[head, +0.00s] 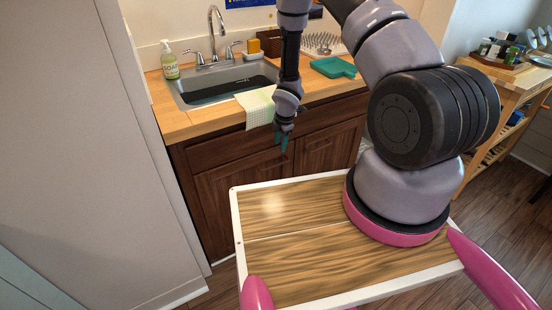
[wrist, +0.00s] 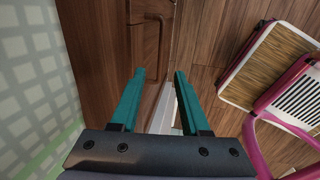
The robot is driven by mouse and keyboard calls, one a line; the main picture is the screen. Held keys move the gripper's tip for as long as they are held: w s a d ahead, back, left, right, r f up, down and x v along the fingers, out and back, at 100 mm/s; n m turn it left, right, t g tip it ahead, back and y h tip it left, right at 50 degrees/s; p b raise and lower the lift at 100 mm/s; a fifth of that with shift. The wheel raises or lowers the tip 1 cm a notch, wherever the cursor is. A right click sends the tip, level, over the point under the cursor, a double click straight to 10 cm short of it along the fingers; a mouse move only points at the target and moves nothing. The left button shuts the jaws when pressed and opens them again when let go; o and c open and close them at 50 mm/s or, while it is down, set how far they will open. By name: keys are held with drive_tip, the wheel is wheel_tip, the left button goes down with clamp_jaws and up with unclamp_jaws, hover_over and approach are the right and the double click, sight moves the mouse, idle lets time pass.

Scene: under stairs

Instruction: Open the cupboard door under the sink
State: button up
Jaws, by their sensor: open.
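The dark wood cupboard under the sink has a left door (head: 238,190) and a right door (head: 325,152), both looking shut in the head view. My gripper (head: 284,140) hangs in front of the cupboard front, near where the two doors meet. In the wrist view, my gripper (wrist: 158,74) has its two teal fingers apart with nothing between them. Beyond the fingertips, a brown handle-like bar (wrist: 159,38) shows on the dark wood front (wrist: 100,45). The fingers look apart from it. My arm hides part of the cupboard's right side.
A checked towel (head: 257,107) hangs over the counter edge beside my gripper; it fills the left of the wrist view (wrist: 35,75). The sink (head: 220,84), soap bottle (head: 170,65) and teal tray (head: 333,67) are above. A pale wall panel (head: 85,150) stands close at left.

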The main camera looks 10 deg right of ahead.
sight(277, 165)
drive_tip(key=x, duration=1.1)
drive_tip(key=shift+s+a+f, duration=0.1)
drive_tip(key=shift+s+f, duration=0.1)
drive_tip(key=shift+f, duration=0.15)
clamp_jaws()
idle(0.9)
